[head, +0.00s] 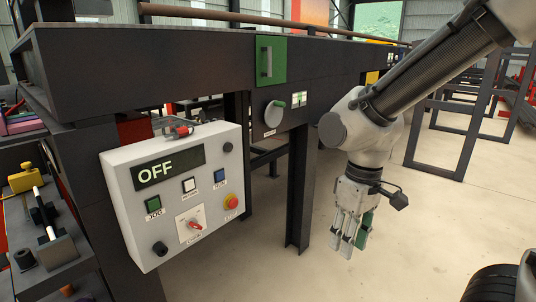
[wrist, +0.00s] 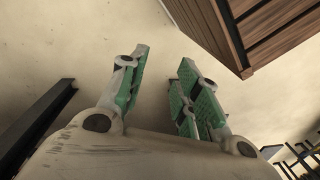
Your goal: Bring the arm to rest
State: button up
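My gripper (head: 350,245) hangs from my arm on the right of the head view, fingers pointing down. In the wrist view its green-padded fingers (wrist: 160,95) stand apart with bare floor between them, so it is open and empty. It is to the right of the white control box (head: 180,190), apart from it, and in front of the dark steel leg of the bench. No object touches the fingers.
The control box shows OFF on its display (head: 170,167). A dark workbench (head: 150,65) with a green handle plate (head: 270,60) runs behind. A dark frame (head: 465,125) stands at the right. A slatted wooden thing (wrist: 240,30) shows in the wrist view. Floor below the gripper is clear.

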jog(key=s+d+r+m+t, duration=0.2)
jog(key=d+r, duration=0.4)
jog(key=d, duration=0.4)
jog(key=s+d+r+m+t, duration=0.2)
jog(key=d+r+m, duration=0.3)
jog(key=d, duration=0.5)
jog(key=shift+r+t+h, duration=0.4)
jog(key=shift+r+t, duration=0.1)
jog(key=shift+r, duration=0.25)
jog(key=shift+a, duration=0.1)
dwell(0.6)
